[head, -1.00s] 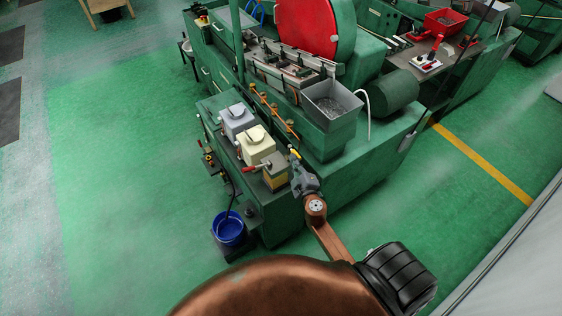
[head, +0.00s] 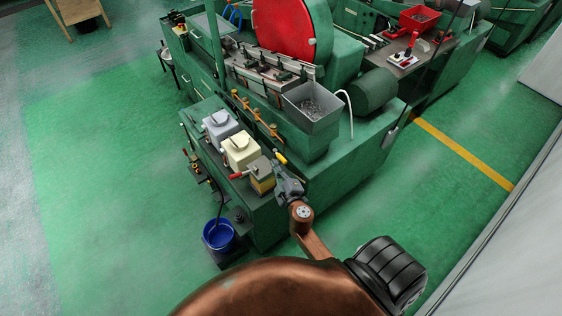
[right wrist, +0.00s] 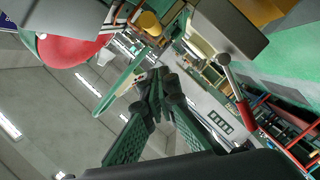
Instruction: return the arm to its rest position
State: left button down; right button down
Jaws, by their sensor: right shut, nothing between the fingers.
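My right gripper (head: 284,172) shows in the head view at the end of my copper-coloured arm, over the near part of the green machine. In the right wrist view its green-grey fingers (right wrist: 158,82) come together at the tips with nothing held. In the head view it is just right of a grey-topped box with a yellow side (head: 262,176); I cannot tell whether they touch. A small yellow piece (head: 281,158) shows at its tip; I cannot tell what it belongs to. My left gripper is not in view.
A cream box (head: 241,151) and a grey box (head: 220,130) stand on the machine's ledge beside a red-handled lever (head: 238,175). A blue bucket (head: 218,235) is at the machine's near left. A grey tray (head: 312,107) sits above. Green floor (head: 110,190) at left is clear.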

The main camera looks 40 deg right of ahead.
jog(key=d+f+b+v, duration=0.1)
jog(key=v, duration=0.6)
jog(key=s+a+f+m+g+y+b, duration=0.1)
jog(key=s+f+g, duration=0.25)
jog(key=f, duration=1.05)
jog(key=s+a+f+m+g+y+b, duration=0.15)
jog(key=s+f, duration=0.35)
jog(key=f, duration=0.8)
jog(key=s+a+f+m+g+y+b, duration=0.1)
jog(key=s+f+g, duration=0.25)
jog(key=f, duration=1.05)
jog(key=s+f+m+g+b, duration=0.1)
jog(key=s+f+g, duration=0.1)
jog(key=s+f, duration=0.5)
jog(key=s+a+f+m+g, duration=0.1)
jog(key=s+f+g, duration=0.1)
jog(key=s+f, duration=0.6)
jog(key=s+f+m+g+y+b, duration=0.1)
jog(key=s+f, duration=0.6)
jog(key=s, duration=0.9)
jog(key=shift+s+a+f+g+b, duration=0.15)
jog(key=shift+s+a+g+b, duration=0.2)
jog(key=shift+g, duration=0.3)
jog(key=shift+d, duration=0.1)
